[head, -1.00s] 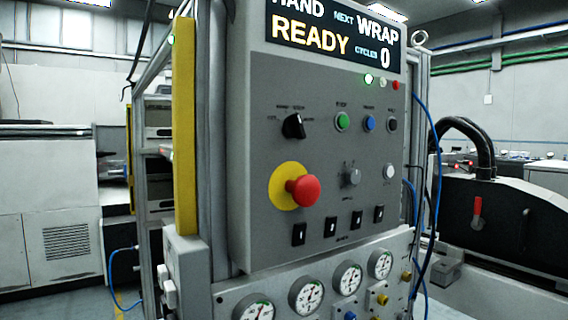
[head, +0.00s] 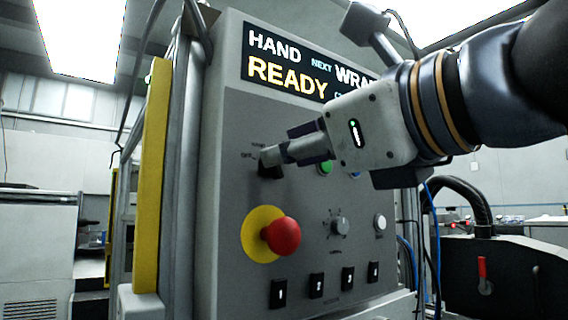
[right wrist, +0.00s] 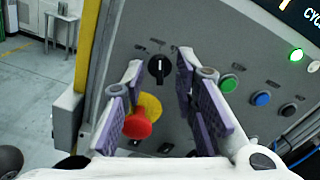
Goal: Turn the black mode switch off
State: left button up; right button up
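The black mode switch (right wrist: 158,68) is a round knob on the grey panel, its white mark pointing roughly up in the right wrist view. In the head view the switch (head: 270,171) is partly hidden behind my right gripper's fingertips. My right gripper (head: 272,154) reaches in from the right. In the right wrist view, my right gripper (right wrist: 157,76) has its purple-padded fingers apart, one on each side of the switch. I cannot tell whether they touch it. My left gripper is out of view.
A red emergency button (head: 281,236) on a yellow disc sits just below the switch. A green button (head: 325,167) is close to the right finger. A display (head: 290,69) reads HAND and READY. A yellow post (head: 152,175) stands left of the panel.

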jog(key=shift+x, duration=1.2)
grip_shut()
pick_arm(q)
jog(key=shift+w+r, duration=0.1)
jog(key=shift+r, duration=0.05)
pick_arm(e)
jog(key=shift+r, duration=0.1)
jog(key=shift+s+r+n+p, duration=0.1)
jog(key=shift+s+n+p, duration=0.05)
jog(key=shift+n+p, duration=0.4)
jog(key=n+p, duration=0.1)
jog(key=n, duration=0.1)
jog(key=n+p, duration=0.4)
jog(key=shift+s+a, duration=0.2)
jog(key=shift+s, duration=0.05)
jog(key=shift+f+n+p, duration=0.25)
jog(key=shift+n+p, duration=0.15)
jog(key=shift+n, duration=0.35)
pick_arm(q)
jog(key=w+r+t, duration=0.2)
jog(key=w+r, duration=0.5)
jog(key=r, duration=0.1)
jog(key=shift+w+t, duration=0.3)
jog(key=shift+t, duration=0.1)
pick_arm(e)
jog(key=shift+w+f+n, duration=0.15)
jog(key=shift+n, duration=0.15)
jog(key=shift+f, duration=0.1)
